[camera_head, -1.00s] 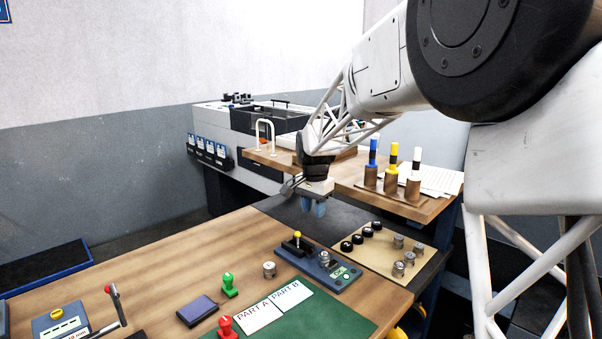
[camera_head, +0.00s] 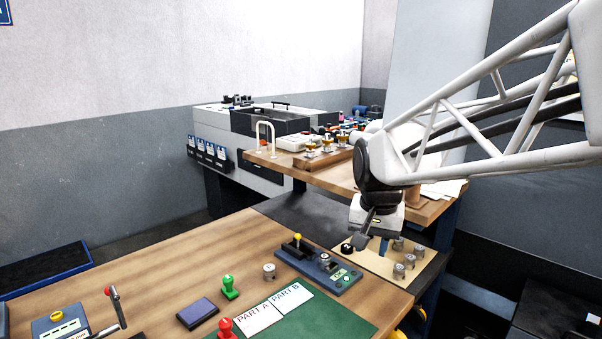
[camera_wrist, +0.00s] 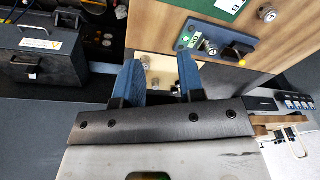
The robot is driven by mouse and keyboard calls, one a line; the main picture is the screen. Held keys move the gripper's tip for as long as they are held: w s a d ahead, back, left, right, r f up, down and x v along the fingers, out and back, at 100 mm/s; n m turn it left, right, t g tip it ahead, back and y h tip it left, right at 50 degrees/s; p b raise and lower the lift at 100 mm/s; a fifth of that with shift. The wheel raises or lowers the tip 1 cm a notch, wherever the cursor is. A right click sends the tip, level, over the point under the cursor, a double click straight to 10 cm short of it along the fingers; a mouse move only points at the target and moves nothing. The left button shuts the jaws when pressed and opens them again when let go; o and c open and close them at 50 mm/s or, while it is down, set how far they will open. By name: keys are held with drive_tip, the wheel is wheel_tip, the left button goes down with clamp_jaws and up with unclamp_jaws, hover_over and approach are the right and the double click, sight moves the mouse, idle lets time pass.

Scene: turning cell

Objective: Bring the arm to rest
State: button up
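My gripper (camera_head: 384,246) hangs fingers-down above the tan board (camera_head: 425,262) at the right end of the bench in the head view. In the wrist view my gripper (camera_wrist: 160,66) has its two blue fingers apart, with nothing between them; part of the tan board (camera_wrist: 160,72) shows through the gap, some way off. My arm reaches in from the right edge of the head view. It hides part of the board and most of the shelf's right end.
A raised wooden shelf (camera_head: 290,165) with tools stands behind. A dark toolbox (camera_wrist: 40,55) shows in the wrist view.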

drive_tip(key=s+d+f+n, duration=0.1)
drive_tip(key=s+d+f, duration=0.1)
drive_tip(key=s, duration=0.8)
drive_tip(key=s+d+f+n+t, duration=0.1)
drive_tip(key=s+d+f+n, duration=0.1)
drive_tip(key=s, duration=0.9)
drive_tip(key=shift+s+d+f, duration=0.25)
drive_tip(key=shift+s+f, duration=0.05)
drive_tip(key=shift+f, duration=0.4)
